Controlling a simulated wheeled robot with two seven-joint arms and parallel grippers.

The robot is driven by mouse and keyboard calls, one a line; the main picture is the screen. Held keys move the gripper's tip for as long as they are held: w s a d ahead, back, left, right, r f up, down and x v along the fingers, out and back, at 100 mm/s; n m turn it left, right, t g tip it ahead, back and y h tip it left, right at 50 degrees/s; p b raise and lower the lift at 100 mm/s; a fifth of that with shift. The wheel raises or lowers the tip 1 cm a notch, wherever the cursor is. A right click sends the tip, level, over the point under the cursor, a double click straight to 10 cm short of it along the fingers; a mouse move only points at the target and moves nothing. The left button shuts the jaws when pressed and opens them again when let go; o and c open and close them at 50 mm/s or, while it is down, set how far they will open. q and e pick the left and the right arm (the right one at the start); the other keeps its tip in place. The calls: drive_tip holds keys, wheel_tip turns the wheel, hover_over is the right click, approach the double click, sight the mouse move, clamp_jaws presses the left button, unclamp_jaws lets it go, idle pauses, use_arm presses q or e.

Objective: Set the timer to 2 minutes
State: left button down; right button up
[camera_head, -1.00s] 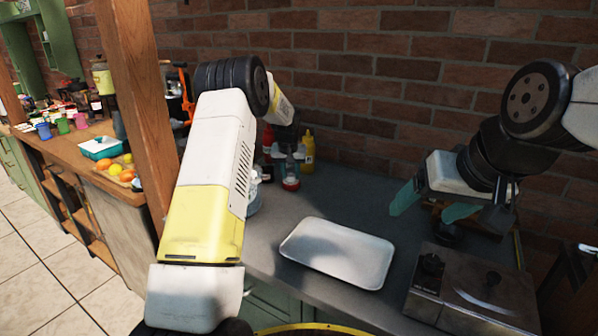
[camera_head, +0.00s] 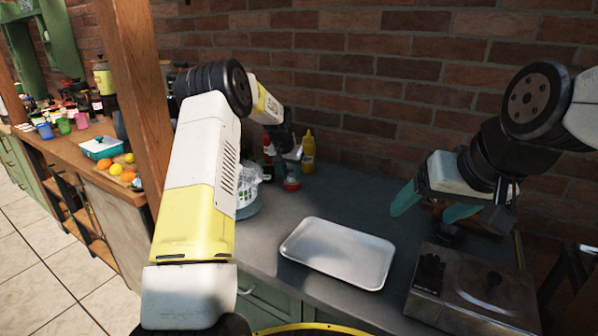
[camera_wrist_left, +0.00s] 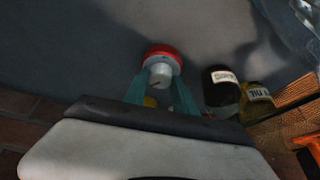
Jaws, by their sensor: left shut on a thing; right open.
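The timer (camera_wrist_left: 162,52) is a round red body with a pale knob (camera_wrist_left: 160,74) bearing a dark mark, seen in the left wrist view. In the head view its red body (camera_head: 291,185) shows on the counter near the brick wall. My left gripper (camera_wrist_left: 160,88) has its teal fingers on either side of the knob and is shut on it. In the head view my left gripper (camera_head: 287,163) stands over the timer and hides its top. The dial setting cannot be read. My right gripper (camera_head: 434,207) is open and empty above the counter's right side.
A white tray (camera_head: 338,252) lies on the counter in front of the timer. A yellow bottle (camera_head: 308,152) and a red bottle (camera_head: 267,160) stand close to my left gripper. A white basket (camera_head: 248,184) is left of it. A metal appliance (camera_head: 470,290) is at the front right.

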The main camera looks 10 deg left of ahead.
use_arm(q)
drive_tip(key=c, duration=1)
unclamp_jaws()
drive_tip(key=shift+v, duration=3.9)
